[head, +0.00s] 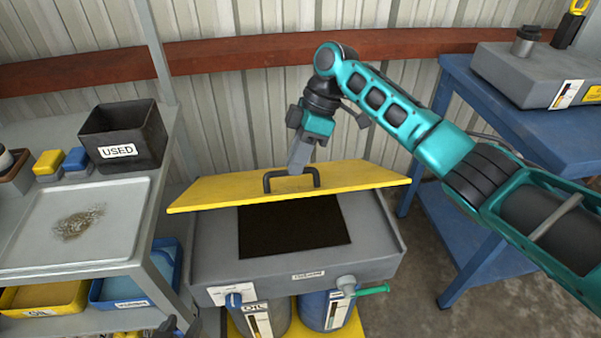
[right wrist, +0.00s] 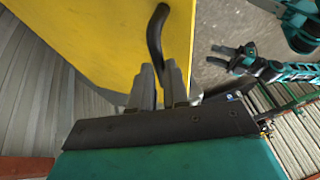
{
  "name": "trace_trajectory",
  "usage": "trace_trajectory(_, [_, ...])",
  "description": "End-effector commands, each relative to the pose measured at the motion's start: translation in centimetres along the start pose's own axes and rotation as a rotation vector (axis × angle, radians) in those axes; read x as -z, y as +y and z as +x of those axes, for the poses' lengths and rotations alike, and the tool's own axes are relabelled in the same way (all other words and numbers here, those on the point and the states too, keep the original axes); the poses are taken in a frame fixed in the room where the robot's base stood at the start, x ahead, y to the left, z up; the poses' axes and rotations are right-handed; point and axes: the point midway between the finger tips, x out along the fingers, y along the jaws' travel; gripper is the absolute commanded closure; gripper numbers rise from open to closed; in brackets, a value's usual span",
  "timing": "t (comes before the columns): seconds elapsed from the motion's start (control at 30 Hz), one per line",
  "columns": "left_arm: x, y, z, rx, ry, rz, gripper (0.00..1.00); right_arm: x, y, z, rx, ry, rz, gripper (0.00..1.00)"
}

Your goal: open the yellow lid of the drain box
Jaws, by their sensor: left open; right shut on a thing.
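The yellow lid (head: 225,188) of the grey drain box (head: 375,250) is tilted up, with its near edge lifted clear of the box. A dark square opening (head: 295,228) shows below it. My right gripper (head: 298,168) is shut on the lid's black handle (head: 268,183). The right wrist view shows the handle (right wrist: 154,35) running between the fingers, with the yellow lid (right wrist: 90,40) behind. My left gripper (right wrist: 240,55) is open and empty in the right wrist view, apart from the lid; only a dark piece of it (head: 168,326) shows at the head view's bottom edge.
A grey bench with a stained tray (head: 30,228) and a black USED bin (head: 125,138) stands at the left. A blue table (head: 545,130) stands at the right. Drums (head: 325,312) stand under the box, with a green-handled valve (head: 370,290) in front.

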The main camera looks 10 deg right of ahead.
Motion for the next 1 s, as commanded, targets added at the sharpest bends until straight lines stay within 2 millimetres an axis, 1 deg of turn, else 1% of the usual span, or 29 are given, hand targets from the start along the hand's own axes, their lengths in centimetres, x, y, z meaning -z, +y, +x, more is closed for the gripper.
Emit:
trace_trajectory(0.03, [-0.04,0.00,0.05,0.000,0.000,0.000,0.57,-0.41,0.94,0.26,-0.029,-0.005,0.012,1.00])
trace_trajectory(0.1, [-0.01,0.00,0.04,0.000,0.001,0.000,0.57,-0.38,1.14,0.08,-0.028,-0.006,0.011,1.00])
trace_trajectory(0.57, [0.01,0.01,0.05,0.000,0.001,0.000,0.57,-0.57,1.32,0.16,-0.022,-0.010,0.015,1.00])
trace_trajectory(0.6, [0.01,0.01,0.05,0.000,0.001,0.000,0.57,-0.58,1.31,0.17,-0.022,-0.011,0.015,0.84])
trace_trajectory(0.8, [0.17,-0.01,0.07,0.000,0.003,0.001,0.57,-0.48,1.33,0.02,-0.024,-0.008,0.015,0.65])
trace_trajectory(0.87, [0.23,-0.01,0.08,0.000,0.004,0.001,0.57,-0.44,1.33,-0.04,-0.025,-0.008,0.015,0.60])
trace_trajectory(1.0, [0.25,0.00,0.05,0.000,0.003,0.001,0.57,-0.32,1.28,-0.17,-0.024,-0.007,0.014,0.60])
